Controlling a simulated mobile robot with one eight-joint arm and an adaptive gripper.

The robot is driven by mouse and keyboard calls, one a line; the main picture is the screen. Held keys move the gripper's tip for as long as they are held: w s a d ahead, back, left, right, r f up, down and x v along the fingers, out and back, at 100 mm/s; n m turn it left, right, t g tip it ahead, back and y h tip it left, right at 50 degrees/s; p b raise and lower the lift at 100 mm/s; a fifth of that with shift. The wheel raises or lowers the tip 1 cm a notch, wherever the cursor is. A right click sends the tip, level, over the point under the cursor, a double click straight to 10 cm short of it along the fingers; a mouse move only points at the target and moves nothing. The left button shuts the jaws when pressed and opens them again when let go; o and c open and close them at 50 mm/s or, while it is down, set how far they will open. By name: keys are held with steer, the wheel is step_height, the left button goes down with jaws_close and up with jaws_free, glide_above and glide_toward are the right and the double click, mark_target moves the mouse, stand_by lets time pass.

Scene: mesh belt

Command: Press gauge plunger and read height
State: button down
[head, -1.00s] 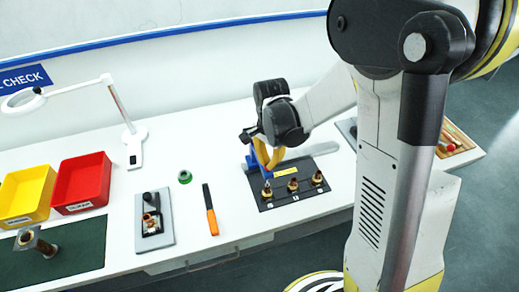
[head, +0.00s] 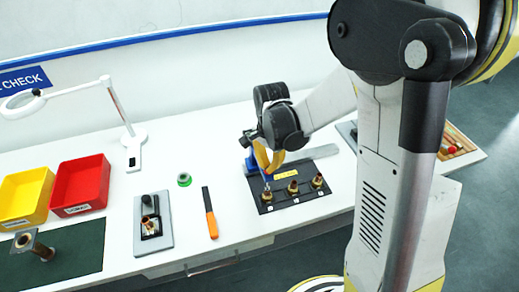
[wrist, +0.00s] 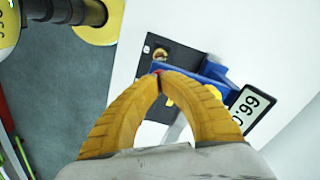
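The height gauge (head: 250,152) is a blue stand at the back left of a black base plate (head: 300,200). In the wrist view its blue arm (wrist: 215,72) lies just beyond my fingertips, and its display (wrist: 252,108) shows digits like 0.99, upside down and partly behind a finger. Three brass parts stand on the plate: left (head: 266,197), middle (head: 293,187) and right (head: 317,180). My gripper (head: 266,173) has yellow fingers with tips together above the left part; the wrist view shows the gripper (wrist: 160,75) too. A small red bit shows at the tips; contact with the plunger is unclear.
Left of the plate are an orange-handled tool (head: 210,212), a green ring (head: 184,179), a grey tray (head: 168,239), a red bin (head: 80,184), a yellow bin (head: 25,196) and a magnifier lamp (head: 133,139). A wooden tray (head: 457,146) stands at the right.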

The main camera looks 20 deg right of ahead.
step_height(320, 180, up, 8)
steer(key=p, duration=0.4)
steer(key=shift+f+p, duration=0.25)
steer(key=shift+p, duration=0.1)
steer(key=shift+f, duration=0.1)
steer(key=shift+s+f+n+b, duration=0.25)
steer(key=shift+n+b, duration=0.15)
steer(key=shift+b, duration=0.85)
steer(key=s+f+n+t+b, duration=0.7)
steer(key=s+n+b, duration=0.4)
steer(key=b, duration=1)
steer(key=shift+s+f, duration=0.3)
steer(key=shift+s, duration=0.3)
